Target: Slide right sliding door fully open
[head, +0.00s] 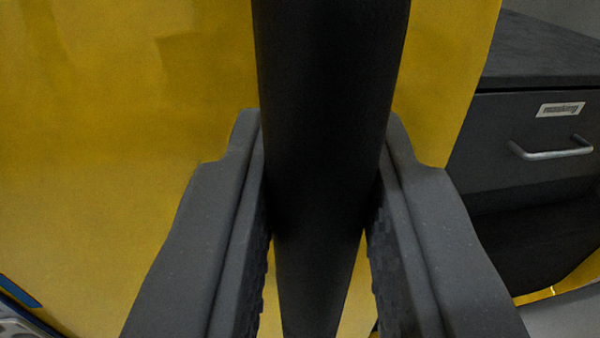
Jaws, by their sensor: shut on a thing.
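A yellow door panel (130,130) fills the left and middle of the head view, and its right edge slants down near the dark cabinet. A thick black vertical bar handle (325,90) stands in front of the panel. My gripper (318,190) has one grey finger on each side of the bar and is shut on it. The panel's top and the bar's upper end are out of view. The door's track is not visible.
To the right of the panel's edge stands a dark grey cabinet (530,145) with a silver drawer handle (552,150) and a small label (560,109). Below the drawer is a dark open gap. A blue and grey object (20,300) shows at the lower left corner.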

